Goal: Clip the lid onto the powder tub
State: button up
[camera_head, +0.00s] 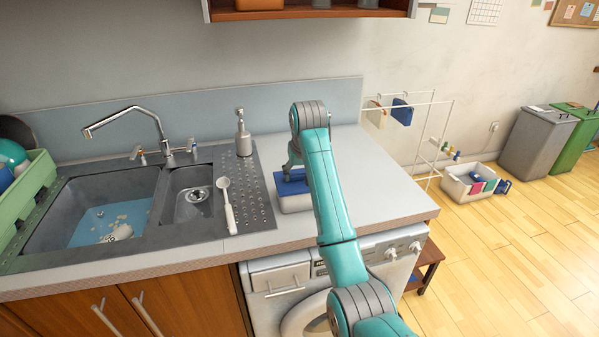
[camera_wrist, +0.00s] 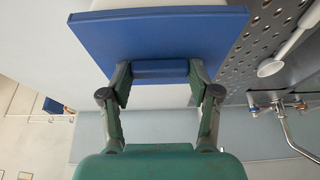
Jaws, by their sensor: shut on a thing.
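The powder tub (camera_head: 297,204) is a pale box standing on the counter, right of the drainboard. The blue lid (camera_head: 284,187) is a flat square at the tub's top, partly hidden by my arm; it fills the upper middle of the wrist view (camera_wrist: 150,35). My gripper (camera_head: 291,172) is above the lid, with its fingers closed on the lid's raised blue grip bar (camera_wrist: 160,70). A pale edge of the tub (camera_wrist: 152,4) shows past the lid in the wrist view. I cannot tell whether the lid touches the tub or is clipped.
A white brush or spoon (camera_head: 227,205) lies on the drainboard left of the tub. A soap dispenser (camera_head: 243,133) stands behind it. The sink (camera_head: 100,208) and a green rack (camera_head: 27,190) are at the left. The counter (camera_head: 385,185) right of my arm is clear.

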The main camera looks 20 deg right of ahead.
jog(key=o, duration=1.2)
jog(key=shift+r, duration=3.5)
